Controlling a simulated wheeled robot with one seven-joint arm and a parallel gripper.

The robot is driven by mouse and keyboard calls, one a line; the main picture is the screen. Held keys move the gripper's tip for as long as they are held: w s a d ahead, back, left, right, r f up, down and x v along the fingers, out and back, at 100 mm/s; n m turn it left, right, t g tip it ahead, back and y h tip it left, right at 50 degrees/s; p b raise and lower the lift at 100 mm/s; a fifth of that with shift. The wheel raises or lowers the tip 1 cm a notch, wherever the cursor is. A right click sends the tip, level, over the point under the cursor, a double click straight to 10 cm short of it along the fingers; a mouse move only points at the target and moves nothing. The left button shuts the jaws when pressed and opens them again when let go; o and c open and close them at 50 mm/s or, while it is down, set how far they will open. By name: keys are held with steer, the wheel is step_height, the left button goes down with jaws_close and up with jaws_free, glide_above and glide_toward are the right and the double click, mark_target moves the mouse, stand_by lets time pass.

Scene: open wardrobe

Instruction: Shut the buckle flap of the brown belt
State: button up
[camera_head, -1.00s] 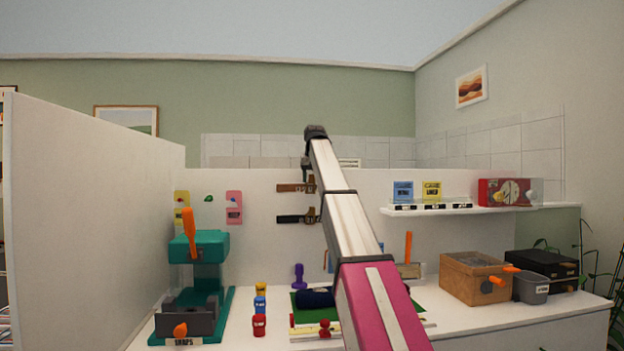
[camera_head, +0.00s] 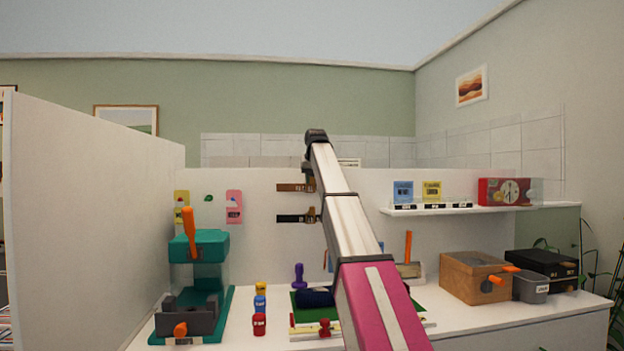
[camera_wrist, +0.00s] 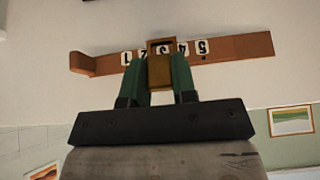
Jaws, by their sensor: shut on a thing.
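The brown belt (camera_head: 290,187) is fixed across the white back panel, above a black belt. In the head view my gripper (camera_head: 308,172) is small and partly hidden by my arm at the belt's right part.
The black belt (camera_head: 296,218) hangs just below. A shelf (camera_head: 440,209) with blue and yellow cards and a red box juts out to the right. A teal press (camera_head: 198,270) stands lower left. A wooden box (camera_head: 472,280) stands lower right.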

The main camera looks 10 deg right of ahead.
steer(key=f+t, duration=0.1)
steer(key=t, duration=0.2)
steer(key=shift+s+f+t, duration=0.3)
steer(key=shift+f+t, duration=0.05)
steer(key=shift+t, duration=0.05)
steer(key=t, duration=0.1)
steer(key=f+t, duration=0.1)
steer(key=t, duration=0.1)
steer(key=shift+w+f, duration=0.2)
steer(key=t, duration=0.2)
steer(key=w+f+t, duration=0.1)
steer(key=shift+t, duration=0.4)
steer(key=shift+w+f+t, duration=0.15)
steer(key=shift+w+t, duration=0.05)
steer(key=shift+t, duration=0.45)
steer(key=shift+w+f+t, duration=0.1)
steer(key=shift+w+t, duration=0.1)
steer(key=shift+t, duration=0.45)
steer(key=o, duration=0.9)
